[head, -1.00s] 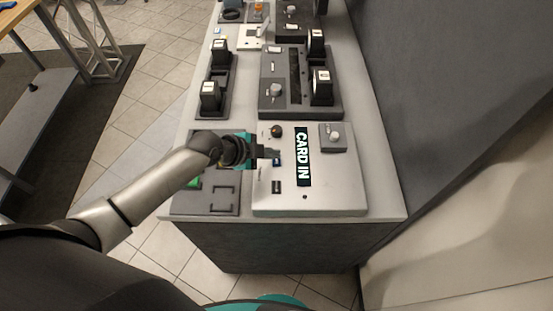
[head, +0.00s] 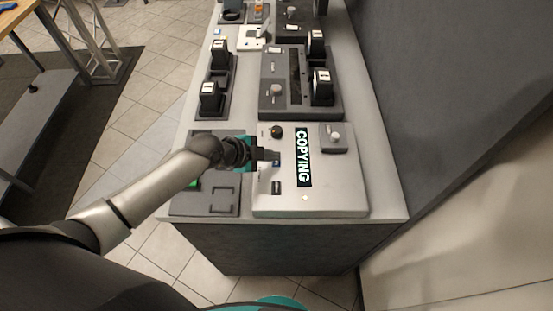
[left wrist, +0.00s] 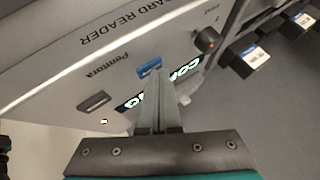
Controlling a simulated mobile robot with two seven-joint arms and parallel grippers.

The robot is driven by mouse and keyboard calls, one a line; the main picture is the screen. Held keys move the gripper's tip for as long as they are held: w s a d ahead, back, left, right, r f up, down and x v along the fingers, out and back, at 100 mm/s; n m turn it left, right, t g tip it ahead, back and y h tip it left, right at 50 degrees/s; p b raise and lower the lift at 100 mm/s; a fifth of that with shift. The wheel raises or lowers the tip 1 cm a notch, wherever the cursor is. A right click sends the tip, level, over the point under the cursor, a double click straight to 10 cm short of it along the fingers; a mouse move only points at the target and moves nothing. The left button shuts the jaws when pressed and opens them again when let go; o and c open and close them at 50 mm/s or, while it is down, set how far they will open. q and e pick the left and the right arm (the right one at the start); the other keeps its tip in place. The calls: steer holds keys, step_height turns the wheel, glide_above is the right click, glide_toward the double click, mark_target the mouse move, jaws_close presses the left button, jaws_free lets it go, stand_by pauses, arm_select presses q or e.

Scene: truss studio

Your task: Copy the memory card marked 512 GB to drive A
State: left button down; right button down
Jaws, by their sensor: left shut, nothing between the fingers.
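The pale card reader (head: 335,190) lies on the near end of the bench, and its display (head: 303,157) reads COPYING. It also fills much of the left wrist view (left wrist: 60,60). A small blue piece (left wrist: 149,66) sits in the reader's face; I cannot read any 512 GB mark on it. My left gripper (head: 274,154) is shut and empty, its fingertips just at the blue piece; contact is unclear. Black drives with white labels (head: 209,96) stand in docks beyond the reader; I cannot tell which is A. My right gripper is not in view.
A dark tray (head: 225,205) lies left of the reader, partly under my left arm. A round knob (head: 277,131) and a grey switch block (head: 334,137) stand on the reader. A grey wall (head: 450,90) rises along the bench's right side.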

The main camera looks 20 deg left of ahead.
mark_target(272, 163)
arm_select(q)
steer(key=shift+r, duration=0.1)
stand_by(0.3)
steer(key=shift+r+p, duration=0.65)
steer(key=shift+p, duration=0.1)
step_height(272, 163, up, 5)
steer(key=p, duration=0.4)
steer(key=shift+r+p, duration=0.1)
steer(key=shift+p, duration=0.2)
stand_by(0.3)
